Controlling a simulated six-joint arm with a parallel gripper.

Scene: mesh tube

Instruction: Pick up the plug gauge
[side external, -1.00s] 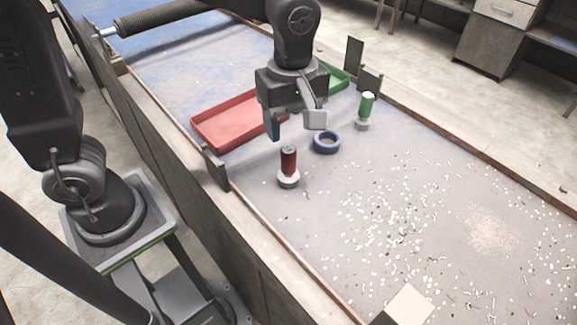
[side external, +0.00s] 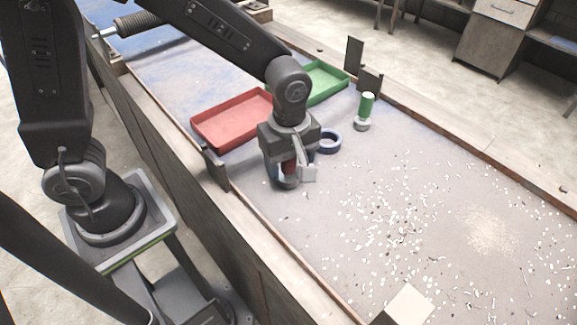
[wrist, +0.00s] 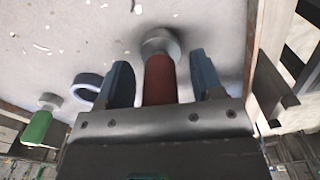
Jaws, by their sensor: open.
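A plug gauge with a dark red handle (wrist: 160,80) and a grey round end (wrist: 160,44) stands upright on the table. My gripper (wrist: 161,72) is lowered over it, open, with one blue-lined finger on each side of the red handle. Gaps show between handle and fingers in the wrist view. In the side view my gripper (side external: 292,178) hides most of this red gauge (side external: 289,166). A second, green-handled gauge (side external: 366,106) stands upright farther back, also in the wrist view (wrist: 40,122). A blue ring (side external: 328,142) lies flat beside my gripper.
A red tray (side external: 228,118) and a green tray (side external: 325,84) lie behind my gripper. A wooden wall with an upright grey block (side external: 215,168) runs close on the left. White chips (side external: 400,215) are scattered to the right. A pale block (side external: 408,304) lies at the front edge.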

